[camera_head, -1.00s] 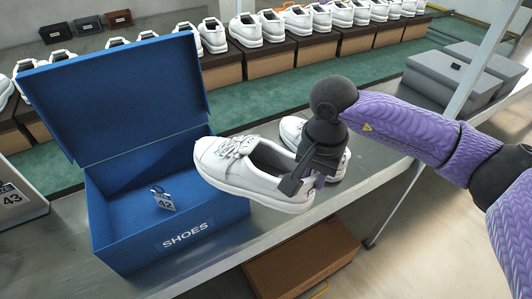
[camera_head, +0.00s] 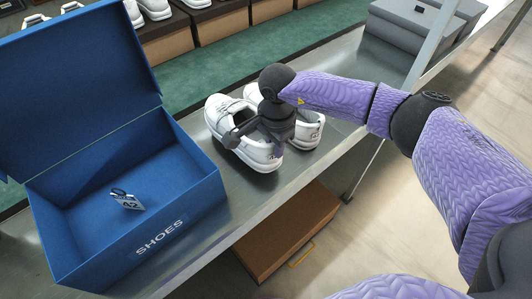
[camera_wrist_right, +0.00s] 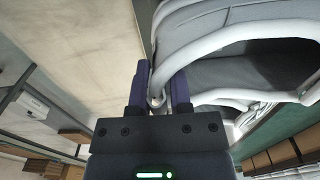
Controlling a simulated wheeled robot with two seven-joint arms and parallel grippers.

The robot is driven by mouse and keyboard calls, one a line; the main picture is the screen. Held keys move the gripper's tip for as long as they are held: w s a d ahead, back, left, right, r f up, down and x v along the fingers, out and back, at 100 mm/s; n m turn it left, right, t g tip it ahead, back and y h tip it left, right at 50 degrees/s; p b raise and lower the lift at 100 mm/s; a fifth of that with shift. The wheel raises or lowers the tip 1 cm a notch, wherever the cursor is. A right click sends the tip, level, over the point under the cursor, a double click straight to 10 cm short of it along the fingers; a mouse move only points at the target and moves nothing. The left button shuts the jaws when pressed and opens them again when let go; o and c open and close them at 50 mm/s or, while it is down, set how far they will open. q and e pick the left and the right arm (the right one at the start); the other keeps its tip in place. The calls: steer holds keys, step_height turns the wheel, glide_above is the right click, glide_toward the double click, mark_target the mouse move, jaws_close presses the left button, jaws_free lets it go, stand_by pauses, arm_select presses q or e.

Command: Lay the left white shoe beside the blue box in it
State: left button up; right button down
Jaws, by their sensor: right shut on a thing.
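The open blue box (camera_head: 190,190) stands on the metal table at the left, its lid raised at the back. A tag reading 42 (camera_head: 128,201) lies inside it, and no shoe shows there. My right gripper (camera_head: 256,146) is shut on the left white shoe (camera_head: 222,112), at its heel end. That shoe is right of the box, toe pointing away; whether it touches the table I cannot tell. The other white shoe (camera_head: 309,130) is just right of it, partly hidden by my gripper. In the right wrist view, the fingers (camera_wrist_right: 160,95) pinch the shoe's rim (camera_wrist_right: 185,50).
A brown box (camera_head: 290,235) sits below the table's front edge. Grey boxes (camera_head: 420,30) stand at the back right. Brown boxes with white shoes (camera_head: 220,30) line the green belt (camera_head: 200,90) behind.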

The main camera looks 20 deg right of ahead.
step_height(320, 180, down, 4)
steer(key=shift+r+b, duration=0.1)
steer(key=shift+b, duration=0.35)
steer(key=shift+f, duration=0.2)
steer(key=shift+r, duration=0.1)
steer(key=c, duration=0.7)
jaws_free()
steer(key=shift+o, duration=0.8)
arm_select(q)
steer(key=shift+s+a+f, duration=0.25)
steer(key=shift+a+f, duration=0.3)
